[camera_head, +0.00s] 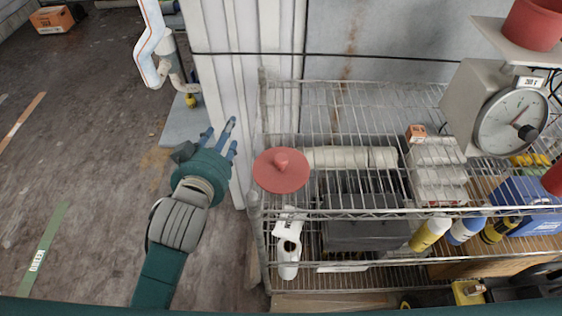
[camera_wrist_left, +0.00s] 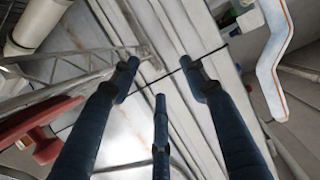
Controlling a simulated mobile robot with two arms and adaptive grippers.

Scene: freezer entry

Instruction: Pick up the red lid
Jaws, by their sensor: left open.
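The red lid (camera_head: 281,170) is a round disc with a knob on top. It lies on the left end of the wire shelf's top level. In the left wrist view, the red lid (camera_wrist_left: 38,130) shows at the left edge, partly cut off by the frame. My left gripper (camera_head: 225,135) is left of the lid and apart from it. Its blue fingers are spread and empty, pointing up toward the white wall panels. The fingers also fill the left wrist view (camera_wrist_left: 160,85). My right gripper is in neither view.
A wire shelf (camera_head: 350,98) carries white rolls, a grey bin (camera_head: 365,228), bottles and a dial scale (camera_head: 510,120). A red container (camera_head: 535,24) sits on the scale. A white bent pipe (camera_head: 150,45) stands at upper left. The floor at left is largely clear.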

